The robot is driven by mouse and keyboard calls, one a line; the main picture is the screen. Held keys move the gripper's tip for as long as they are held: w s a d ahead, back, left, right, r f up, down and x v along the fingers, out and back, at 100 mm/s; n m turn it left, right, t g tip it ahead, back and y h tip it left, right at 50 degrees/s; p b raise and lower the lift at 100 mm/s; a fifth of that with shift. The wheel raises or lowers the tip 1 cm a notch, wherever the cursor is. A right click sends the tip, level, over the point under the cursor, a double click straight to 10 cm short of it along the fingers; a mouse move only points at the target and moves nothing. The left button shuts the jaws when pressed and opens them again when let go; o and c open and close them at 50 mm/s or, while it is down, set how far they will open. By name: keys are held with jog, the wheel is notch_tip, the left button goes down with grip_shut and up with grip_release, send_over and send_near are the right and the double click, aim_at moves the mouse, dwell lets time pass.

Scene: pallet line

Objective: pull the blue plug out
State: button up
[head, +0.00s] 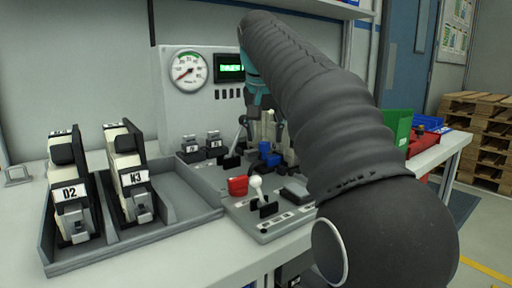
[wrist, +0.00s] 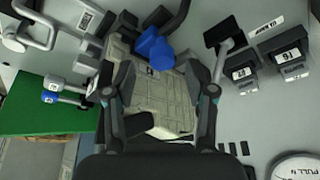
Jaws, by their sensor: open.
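The blue plug (wrist: 155,48) shows in the wrist view, just beyond my fingertips and roughly midway between them. In the head view, small blue parts (head: 270,159) sit on the panel below my gripper; I cannot tell there which is the plug. My gripper (wrist: 160,82) is open, with a beige ribbed block (wrist: 150,100) behind the gap between its fingers. In the head view my gripper (head: 262,105) is partly hidden by my arm. I cannot tell whether a finger touches the block.
A grey panel carries a red block (head: 238,186), a white-knobbed lever (head: 256,184) and small labelled modules (head: 214,143). A grey tray (head: 180,200) with units D2 and N3 stands left. A pressure gauge (head: 187,71) is behind. A green bin (head: 398,128) stands right.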

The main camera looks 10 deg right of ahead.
aim_at(268, 156)
jog(key=shift+x, duration=1.3)
jog(key=shift+c, duration=0.2)
grip_shut()
